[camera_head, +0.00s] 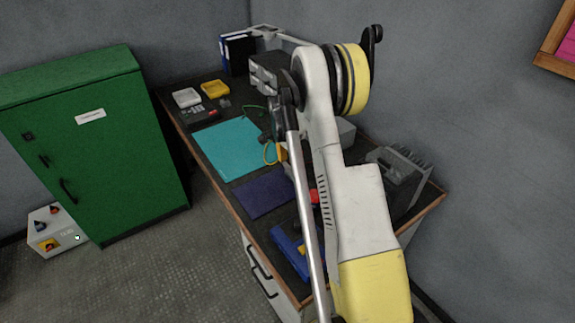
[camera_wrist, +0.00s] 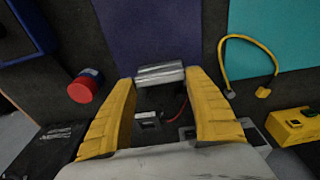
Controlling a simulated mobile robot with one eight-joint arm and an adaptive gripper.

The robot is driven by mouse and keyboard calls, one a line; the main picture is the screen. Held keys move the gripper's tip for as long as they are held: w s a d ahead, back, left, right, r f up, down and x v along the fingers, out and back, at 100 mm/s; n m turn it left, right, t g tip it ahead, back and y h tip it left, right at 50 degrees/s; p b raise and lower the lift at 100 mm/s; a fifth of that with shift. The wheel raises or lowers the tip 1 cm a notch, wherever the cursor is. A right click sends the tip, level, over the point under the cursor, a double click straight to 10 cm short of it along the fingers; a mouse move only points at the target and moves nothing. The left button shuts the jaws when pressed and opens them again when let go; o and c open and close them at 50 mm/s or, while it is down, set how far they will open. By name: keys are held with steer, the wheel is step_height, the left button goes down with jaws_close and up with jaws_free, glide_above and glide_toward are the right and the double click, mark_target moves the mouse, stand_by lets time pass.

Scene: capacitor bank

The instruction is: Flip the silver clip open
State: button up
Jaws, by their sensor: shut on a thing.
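The silver clip (camera_wrist: 160,74) shows in the wrist view as a short, shiny bar lying crosswise between the fingertips. My gripper (camera_wrist: 160,80) has its two yellow fingers on either side of the bar, shut on its ends. Below the bar, between the fingers, are a small grey part (camera_wrist: 148,118) and a thin red wire (camera_wrist: 181,108). The lower edge of the view is filled by a pale surface that hides what lies there. In the head view my arm covers the clip and most of the gripper.
The dark workbench (camera_head: 178,105) carries a teal mat (camera_head: 228,148) and a purple mat (camera_head: 264,193). In the wrist view a red-and-blue cylinder (camera_wrist: 85,87) lies left, with a yellow cable (camera_wrist: 250,40) and a yellow box (camera_wrist: 292,125) right. A green cabinet (camera_head: 95,150) stands left.

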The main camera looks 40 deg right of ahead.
steer(key=d+y, duration=0.2)
steer(key=y, duration=0.1)
steer(key=shift+s+f, duration=0.1)
steer(key=shift+d+f+y+b, duration=0.1)
steer(key=shift+d+y+b, duration=0.15)
steer(key=shift+y, duration=0.5)
steer(key=shift+d+f+y+b, duration=0.1)
steer(key=shift+d+y, duration=0.2)
steer(key=shift+y, duration=0.45)
steer(key=o, duration=1.2)
steer(key=shift+r, duration=0.1)
steer(key=v, duration=1.2)
steer(key=shift+s+d, duration=0.1)
steer(key=shift+s, duration=0.05)
